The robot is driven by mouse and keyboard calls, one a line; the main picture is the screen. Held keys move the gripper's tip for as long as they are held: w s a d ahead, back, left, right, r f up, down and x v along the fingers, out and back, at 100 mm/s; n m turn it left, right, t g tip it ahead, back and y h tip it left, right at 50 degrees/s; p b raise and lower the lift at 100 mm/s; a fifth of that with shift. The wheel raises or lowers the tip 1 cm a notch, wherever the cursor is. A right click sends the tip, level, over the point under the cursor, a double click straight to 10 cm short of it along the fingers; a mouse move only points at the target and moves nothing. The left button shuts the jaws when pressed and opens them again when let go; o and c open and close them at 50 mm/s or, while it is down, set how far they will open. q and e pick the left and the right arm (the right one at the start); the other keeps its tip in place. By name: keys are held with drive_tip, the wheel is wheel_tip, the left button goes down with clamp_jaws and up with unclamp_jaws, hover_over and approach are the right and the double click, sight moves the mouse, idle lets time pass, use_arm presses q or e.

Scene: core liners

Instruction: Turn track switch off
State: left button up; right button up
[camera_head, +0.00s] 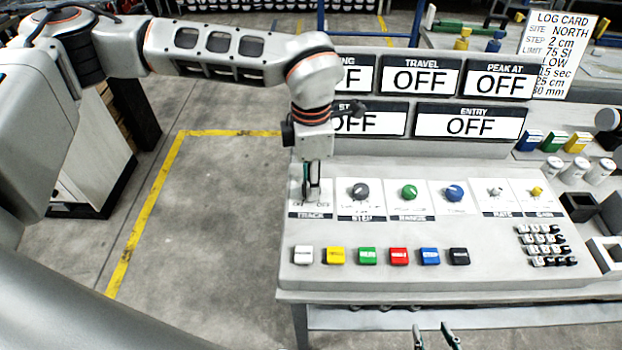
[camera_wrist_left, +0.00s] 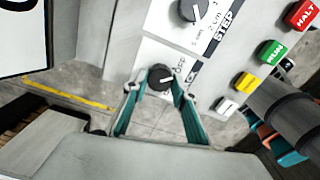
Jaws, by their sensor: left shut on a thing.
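The track switch is a black round knob (camera_wrist_left: 160,77) on a white plate, seen in the left wrist view. In the head view its plate, labelled TRACK (camera_head: 311,215), is at the left end of the panel's row of knobs, and my gripper hides most of the knob. My left gripper (camera_head: 311,196) points down onto it; in the left wrist view its teal fingers (camera_wrist_left: 159,92) are on both sides of the knob, shut on it. My right gripper (camera_head: 436,340) shows only as two fingertips, apart and empty, at the bottom edge of the head view.
The STEP knob (camera_head: 359,189) is just right of the track switch. A row of coloured buttons (camera_head: 367,256) lies in front. Display signs (camera_head: 470,123) reading OFF stand behind the knobs. A log card (camera_head: 557,52) stands at back right. Open floor lies left of the console.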

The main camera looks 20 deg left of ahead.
use_arm(q)
drive_tip(key=shift+n, duration=0.5)
drive_tip(key=o, duration=1.1)
drive_tip(key=shift+r, duration=0.25)
wheel_tip(320, 180, up, 12)
drive_tip(key=shift+f, duration=0.25)
